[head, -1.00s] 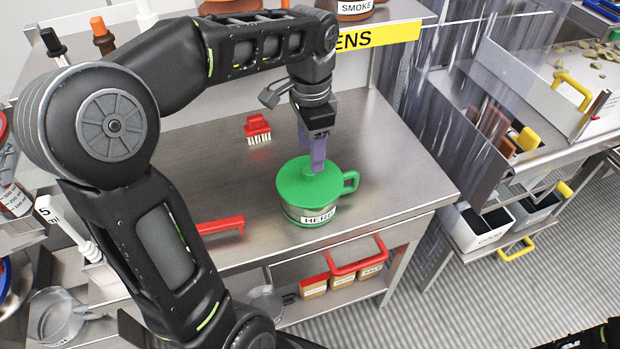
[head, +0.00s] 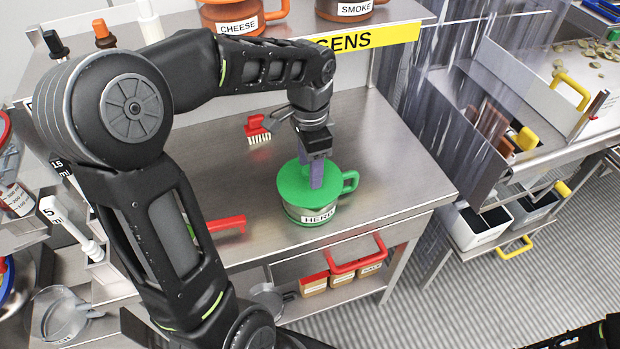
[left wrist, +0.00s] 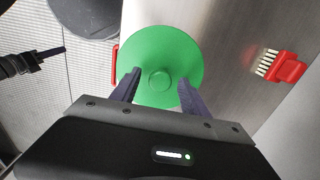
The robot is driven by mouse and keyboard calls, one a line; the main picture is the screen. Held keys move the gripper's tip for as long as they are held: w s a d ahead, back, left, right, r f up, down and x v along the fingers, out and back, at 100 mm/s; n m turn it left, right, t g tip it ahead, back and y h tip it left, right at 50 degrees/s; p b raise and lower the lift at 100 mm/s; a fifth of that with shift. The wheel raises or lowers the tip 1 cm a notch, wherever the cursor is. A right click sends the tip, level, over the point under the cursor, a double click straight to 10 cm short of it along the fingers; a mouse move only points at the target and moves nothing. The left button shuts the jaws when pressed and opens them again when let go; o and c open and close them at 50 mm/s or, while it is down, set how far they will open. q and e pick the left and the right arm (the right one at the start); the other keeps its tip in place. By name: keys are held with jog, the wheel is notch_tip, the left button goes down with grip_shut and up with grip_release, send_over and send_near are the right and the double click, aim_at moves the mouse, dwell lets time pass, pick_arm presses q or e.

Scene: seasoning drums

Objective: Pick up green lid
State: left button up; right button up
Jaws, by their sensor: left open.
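The green lid (head: 295,186) sits on top of a green drum (head: 312,214) with a white "HERB" label and a side handle (head: 350,182). The drum stands upright on the steel table near its front edge. My left gripper (head: 316,186) is right over the lid and points down. In the left wrist view the round lid (left wrist: 158,50) has a small raised knob (left wrist: 159,80) at its centre. My left gripper's fingers (left wrist: 156,92) are open, one on each side of the knob. I cannot tell whether they touch the lid.
A red brush (head: 257,129) lies behind the drum and a red handle-shaped thing (head: 226,224) lies to its left. Orange drums labelled CHEESE (head: 244,16) and SMOKE (head: 352,8) stand on the shelf above. The table right of the drum is clear.

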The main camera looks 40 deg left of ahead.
pick_arm(q)
jog(key=shift+c, duration=0.3)
grip_shut()
jog(key=shift+r, duration=0.1)
notch_tip(320, 180, up, 10)
jog(key=shift+b, duration=0.4)
dwell(0.8)
